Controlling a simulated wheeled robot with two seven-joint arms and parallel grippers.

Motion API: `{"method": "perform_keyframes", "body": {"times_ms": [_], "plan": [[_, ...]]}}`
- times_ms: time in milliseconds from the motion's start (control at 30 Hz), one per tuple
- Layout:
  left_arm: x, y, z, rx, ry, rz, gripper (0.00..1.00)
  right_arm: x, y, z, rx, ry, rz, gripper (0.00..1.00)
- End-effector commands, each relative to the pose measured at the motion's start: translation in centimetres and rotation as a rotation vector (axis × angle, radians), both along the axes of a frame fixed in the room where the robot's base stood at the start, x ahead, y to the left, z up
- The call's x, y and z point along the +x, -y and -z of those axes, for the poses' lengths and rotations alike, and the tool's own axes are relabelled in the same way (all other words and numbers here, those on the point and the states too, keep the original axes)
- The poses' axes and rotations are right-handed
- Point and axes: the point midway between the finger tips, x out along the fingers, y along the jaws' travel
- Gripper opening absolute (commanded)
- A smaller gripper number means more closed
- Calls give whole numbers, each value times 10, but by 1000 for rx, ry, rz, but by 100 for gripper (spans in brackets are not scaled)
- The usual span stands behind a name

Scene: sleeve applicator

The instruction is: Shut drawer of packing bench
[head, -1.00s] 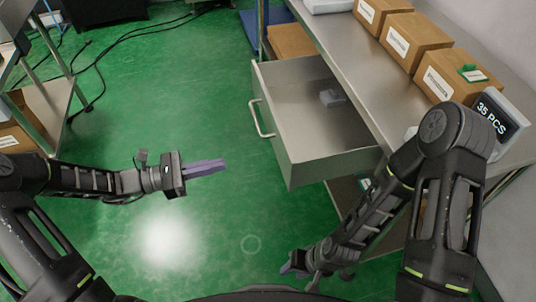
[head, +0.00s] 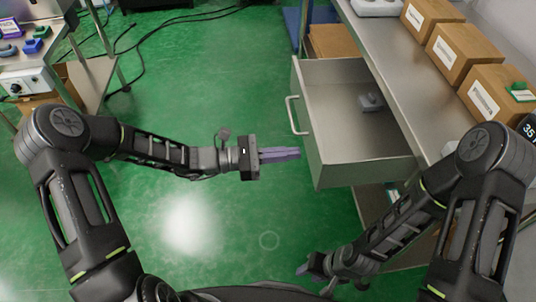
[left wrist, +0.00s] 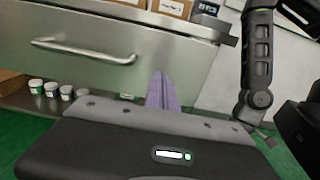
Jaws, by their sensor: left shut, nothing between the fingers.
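The grey metal drawer (head: 352,172) of the packing bench (head: 400,75) stands pulled out, with its front facing left in the head view. A small grey object (head: 371,102) lies inside it. My left gripper (head: 298,153) is shut and empty, its purple fingers pointing at the drawer front near its lower end. In the left wrist view the fingers (left wrist: 161,90) overlap the drawer front (left wrist: 95,60), right of the bar handle (left wrist: 84,51). I cannot tell whether they touch it. My right gripper (head: 303,268) is low near the bottom of the head view, and its fingers are too small to judge.
Cardboard boxes (head: 458,50) stand on the bench top. Small jars (left wrist: 52,89) sit on a shelf below the drawer. Another table (head: 42,75) stands at the upper left. The green floor (head: 200,95) between is mostly clear, with black cables (head: 125,50).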

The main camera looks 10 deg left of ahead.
Motion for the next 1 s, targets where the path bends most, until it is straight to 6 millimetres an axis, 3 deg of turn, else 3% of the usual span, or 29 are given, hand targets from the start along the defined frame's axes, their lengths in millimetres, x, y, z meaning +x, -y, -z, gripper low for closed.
{"method": "perform_keyframes", "body": {"times_ms": [200, 767, 1000], "plan": [[6, 22, 0, 1, 1, 0, 0, 0, 0, 2, 0, 0, 0, 36], [8, 29, 0, 0, 1, 0, 0, 0, 0, 3, 0, 0, 0, 36], [13, 51, 1, 0, 1, 2, 0, 0, 0, 5, 0, 0, 0, 36]]}}
